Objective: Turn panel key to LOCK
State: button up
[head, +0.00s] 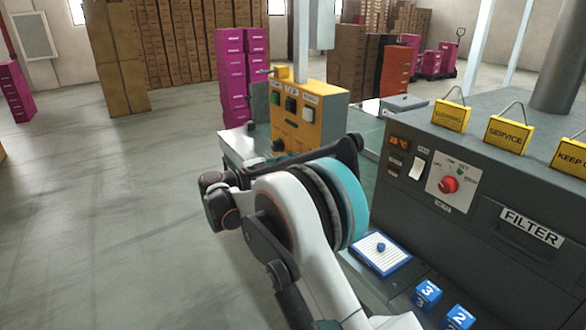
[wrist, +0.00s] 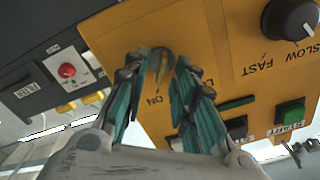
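The yellow control panel (head: 325,103) stands behind my arm in the head view and fills the middle of the wrist view (wrist: 225,50). In the wrist view a grey, rounded key (wrist: 161,60) shows on the panel between my fingertips. An ON label shows near it, and another label is partly hidden behind the right finger. My gripper (wrist: 160,70) is open, with a teal-padded finger on each side of the key. Contact with the key cannot be told. In the head view my arm hides the gripper and the key.
A black SLOW–FAST knob (wrist: 290,18) and a green button (wrist: 289,115) are on the same panel. The dark machine (head: 400,225) with a red knob (head: 448,185) stands to the right. A blue-edged tray (head: 360,262) and numbered blue cubes (head: 428,291) lie in front. Floor at left is clear.

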jog(key=shift+w+d, duration=0.15)
jog(key=shift+d, duration=0.05)
grip_shut()
